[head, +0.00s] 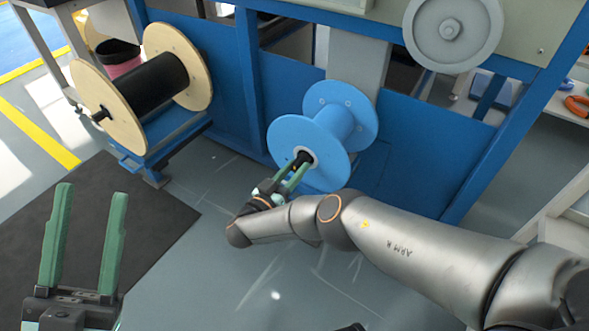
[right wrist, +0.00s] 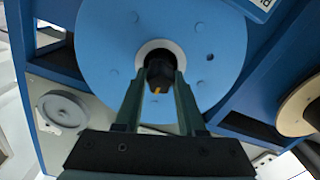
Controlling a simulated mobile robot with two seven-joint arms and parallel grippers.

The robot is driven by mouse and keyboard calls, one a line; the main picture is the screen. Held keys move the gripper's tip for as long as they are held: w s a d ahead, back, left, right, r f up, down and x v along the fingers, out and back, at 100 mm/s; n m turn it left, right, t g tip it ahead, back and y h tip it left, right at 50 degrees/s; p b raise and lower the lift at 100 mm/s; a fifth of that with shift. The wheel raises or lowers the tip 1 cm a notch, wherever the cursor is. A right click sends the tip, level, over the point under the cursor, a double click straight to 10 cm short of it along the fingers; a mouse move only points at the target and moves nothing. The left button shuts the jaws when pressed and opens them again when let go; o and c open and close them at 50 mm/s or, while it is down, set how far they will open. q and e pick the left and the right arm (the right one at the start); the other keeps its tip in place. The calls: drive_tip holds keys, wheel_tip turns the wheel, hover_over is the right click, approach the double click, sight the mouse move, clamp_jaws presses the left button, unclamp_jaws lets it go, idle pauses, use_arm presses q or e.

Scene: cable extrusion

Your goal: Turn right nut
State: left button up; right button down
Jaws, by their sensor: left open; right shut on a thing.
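The nut (right wrist: 159,76) is a dark piece at the hub of the blue spool (head: 292,134), on the spool's near face. It also shows in the head view (head: 304,158). My right gripper (head: 299,170) is shut on the nut, with one green finger on each side of it. In the right wrist view the right gripper (right wrist: 158,88) points straight at the hub, and the nut's far part is hidden. My left gripper (head: 91,192) is open and empty at the lower left of the head view, well apart from the blue spool.
A wooden-flanged spool with black cable (head: 150,86) stands at the left on a blue stand. The blue machine frame (head: 420,140) stands behind the blue spool. A grey wheel (head: 452,30) is at the top. A dark mat (head: 150,215) lies on the floor.

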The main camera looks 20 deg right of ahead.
drive_tip(key=shift+a+m, duration=0.1)
drive_tip(key=shift+m, duration=3.3)
drive_tip(key=shift+f, duration=0.1)
drive_tip(key=c, duration=0.5)
unclamp_jaws()
drive_tip(key=v, duration=1.2)
drive_tip(key=shift+s+a, duration=0.15)
drive_tip(key=shift+s, duration=0.1)
